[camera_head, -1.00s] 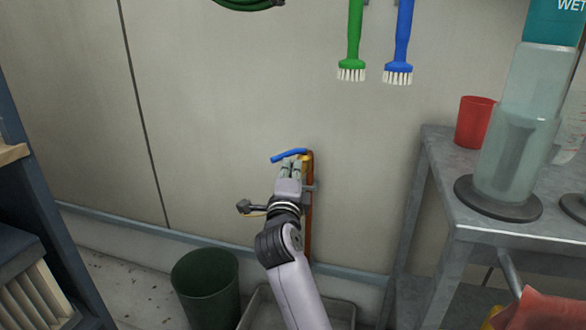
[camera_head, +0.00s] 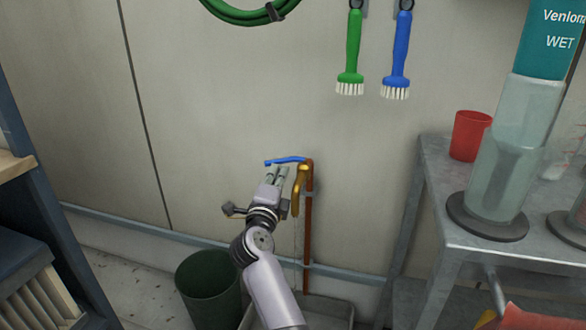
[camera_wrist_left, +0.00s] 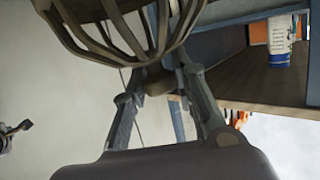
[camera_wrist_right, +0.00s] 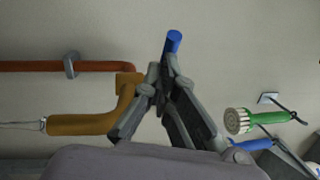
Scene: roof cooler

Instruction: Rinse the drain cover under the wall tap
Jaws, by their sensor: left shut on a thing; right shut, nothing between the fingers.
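The wall tap (camera_head: 299,190) has a brass body on a copper pipe and a blue lever (camera_head: 287,160) pointing left. A thin stream of water (camera_head: 296,240) falls from its spout. My right gripper (camera_head: 280,173) is shut and empty just below the lever; I cannot tell if it touches it. In the right wrist view the lever's blue end (camera_wrist_right: 173,42) shows beyond the fingertips and the spout (camera_wrist_right: 85,123) lies to the left. In the left wrist view my left gripper (camera_wrist_left: 160,80) is shut on the stem of the domed, ribbed drain cover (camera_wrist_left: 120,30), partly cut off. The left gripper is outside the head view.
A grey basin (camera_head: 340,312) lies on the floor below the tap, with a dark green bin (camera_head: 205,290) to its left. A metal table (camera_head: 480,235) with a red cup (camera_head: 470,135) and glass cylinder stands at right. Brushes and a green hose hang above.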

